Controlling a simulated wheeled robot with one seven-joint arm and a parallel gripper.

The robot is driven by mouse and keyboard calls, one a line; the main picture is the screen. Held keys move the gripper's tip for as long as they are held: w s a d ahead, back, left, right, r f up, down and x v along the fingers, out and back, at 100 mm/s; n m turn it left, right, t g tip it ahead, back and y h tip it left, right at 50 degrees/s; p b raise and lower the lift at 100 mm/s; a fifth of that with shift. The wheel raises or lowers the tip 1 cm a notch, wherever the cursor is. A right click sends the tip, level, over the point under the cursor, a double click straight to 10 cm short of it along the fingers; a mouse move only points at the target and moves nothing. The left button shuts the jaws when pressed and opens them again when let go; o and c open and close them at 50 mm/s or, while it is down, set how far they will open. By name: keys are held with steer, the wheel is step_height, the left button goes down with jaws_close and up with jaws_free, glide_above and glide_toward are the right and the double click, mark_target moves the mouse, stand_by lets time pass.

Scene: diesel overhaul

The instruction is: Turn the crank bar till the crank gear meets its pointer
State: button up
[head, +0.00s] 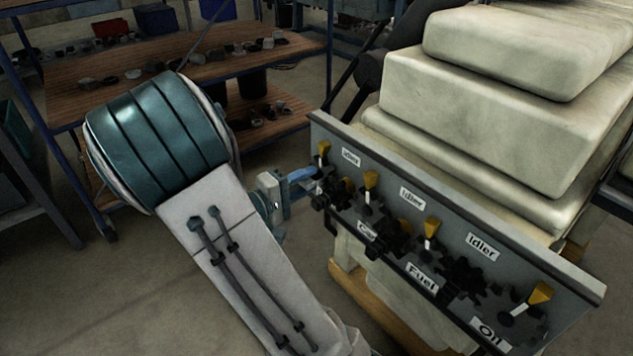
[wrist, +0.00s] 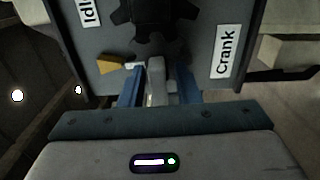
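The crank gear (head: 328,192) is a dark toothed wheel at the left end of the grey panel (head: 590,282). It also shows in the wrist view (wrist: 150,22), beside the Crank label (wrist: 226,50). Its yellow pointer (head: 323,148) stands above it and shows in the wrist view (wrist: 112,64) just left of the gear. My gripper (head: 300,175) is at the gear, its blue fingers reaching in from the left. In the wrist view, a pale grey bar (wrist: 156,82), seemingly the crank bar, lies between the fingers. Whether they grip it is unclear. Tooth alignment is hard to judge.
More dark gears, including an idler gear (head: 463,277), and yellow pointers line the panel to the right. The large cream engine block (head: 480,110) stands behind it. A wooden shelf bench (head: 120,75) with small parts stands at the back left. The floor below left is clear.

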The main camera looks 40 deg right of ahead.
steer(key=o, duration=0.4)
steer(key=shift+o, duration=0.2)
steer(key=a, duration=0.7)
steer(key=shift+p, duration=0.35)
steer(key=shift+s, duration=0.1)
